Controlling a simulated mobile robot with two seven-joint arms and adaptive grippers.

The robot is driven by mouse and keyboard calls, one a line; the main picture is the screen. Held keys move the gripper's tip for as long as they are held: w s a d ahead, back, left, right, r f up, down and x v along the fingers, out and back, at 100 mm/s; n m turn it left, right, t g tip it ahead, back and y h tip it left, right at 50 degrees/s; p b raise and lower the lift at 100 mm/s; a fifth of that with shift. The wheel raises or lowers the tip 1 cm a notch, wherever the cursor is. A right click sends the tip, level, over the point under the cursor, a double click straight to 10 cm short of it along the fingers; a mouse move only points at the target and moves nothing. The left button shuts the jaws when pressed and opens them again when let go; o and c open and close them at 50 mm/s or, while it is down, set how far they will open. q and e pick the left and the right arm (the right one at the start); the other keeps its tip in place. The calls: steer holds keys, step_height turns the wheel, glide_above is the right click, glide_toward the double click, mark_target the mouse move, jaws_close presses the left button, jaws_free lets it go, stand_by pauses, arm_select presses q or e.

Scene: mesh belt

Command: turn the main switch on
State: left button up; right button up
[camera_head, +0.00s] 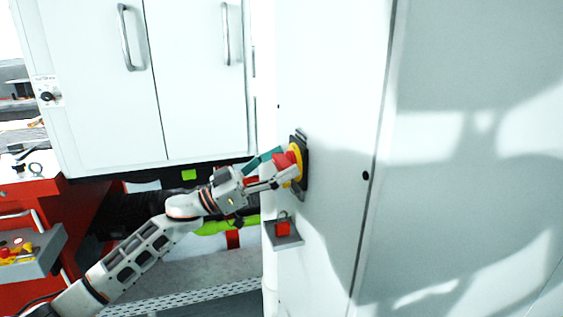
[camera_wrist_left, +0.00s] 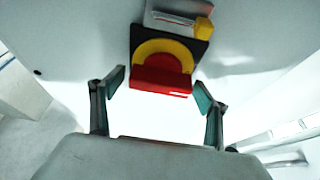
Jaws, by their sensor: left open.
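The main switch (camera_head: 296,158) is a red handle on a yellow disc with a dark backplate, mounted on the side of a white cabinet. In the left wrist view the red handle (camera_wrist_left: 161,80) lies ahead of my left gripper (camera_wrist_left: 160,88), between its teal fingertips in the picture. The fingers are open, with a gap on both sides of the handle. In the head view my left gripper (camera_head: 272,168) is right at the switch and partly hides it. I cannot tell from these views whether a finger touches it. My right gripper is not in view.
A small grey shelf (camera_head: 284,240) with a red padlock sits below the switch. White cabinet doors (camera_head: 100,80) with handles stand at left. A red cabinet (camera_head: 20,212) and a grey box with a red button (camera_head: 30,254) stand at lower left.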

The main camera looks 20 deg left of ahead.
arm_select(q)
steer(key=c, duration=1.1)
